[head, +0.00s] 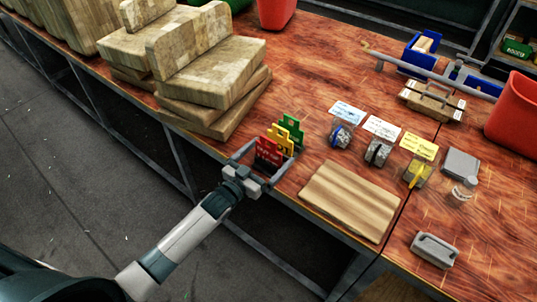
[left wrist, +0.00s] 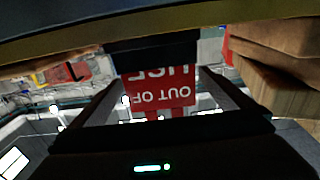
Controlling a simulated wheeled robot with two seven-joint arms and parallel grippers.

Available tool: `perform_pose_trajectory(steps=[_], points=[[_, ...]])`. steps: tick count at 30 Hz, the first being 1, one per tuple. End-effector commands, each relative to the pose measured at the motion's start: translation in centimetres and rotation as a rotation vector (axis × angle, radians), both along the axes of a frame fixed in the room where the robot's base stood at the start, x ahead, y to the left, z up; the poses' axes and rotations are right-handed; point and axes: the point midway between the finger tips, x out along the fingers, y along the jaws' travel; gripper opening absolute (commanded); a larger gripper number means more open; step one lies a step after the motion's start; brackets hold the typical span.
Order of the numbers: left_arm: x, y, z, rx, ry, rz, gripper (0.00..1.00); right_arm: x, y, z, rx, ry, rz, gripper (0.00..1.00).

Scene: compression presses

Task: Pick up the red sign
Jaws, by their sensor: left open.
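The red sign (head: 267,152) stands upright near the front edge of the wooden table, in front of a yellow sign (head: 289,134) and a green sign (head: 292,127). My left gripper (head: 272,155) is open, with one finger on each side of the red sign and a gap showing. In the left wrist view, the red sign (left wrist: 158,88) appears upside down between the two fingers, with white letters reading "OUT OF USE". The signs' lower parts are partly hidden by the gripper in the head view. My right gripper is not in view.
Stacked wooden blocks (head: 213,75) stand left of the signs. A wooden board (head: 349,200) lies to the right. The table's front edge runs beneath my left arm.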

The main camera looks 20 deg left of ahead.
Motion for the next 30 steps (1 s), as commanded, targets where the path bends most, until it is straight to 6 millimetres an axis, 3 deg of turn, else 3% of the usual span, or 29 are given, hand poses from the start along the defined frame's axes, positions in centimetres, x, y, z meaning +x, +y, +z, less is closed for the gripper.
perform_pose_trajectory(steps=[6, 12, 23, 30], points=[[0.0, 0.0, 0.0, 0.000, 0.000, 0.000, 0.98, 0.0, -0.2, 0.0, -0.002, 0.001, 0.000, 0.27], [0.0, 0.0, 0.0, 0.000, 0.000, 0.000, 0.55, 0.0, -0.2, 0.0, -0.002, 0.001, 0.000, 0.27], [0.0, 0.0, 0.2, 0.001, -0.001, 0.000, 0.54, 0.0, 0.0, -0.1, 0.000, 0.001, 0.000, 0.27], [0.0, 0.0, 1.9, 0.000, -0.004, -0.001, 0.54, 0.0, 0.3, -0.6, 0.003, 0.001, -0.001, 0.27]])
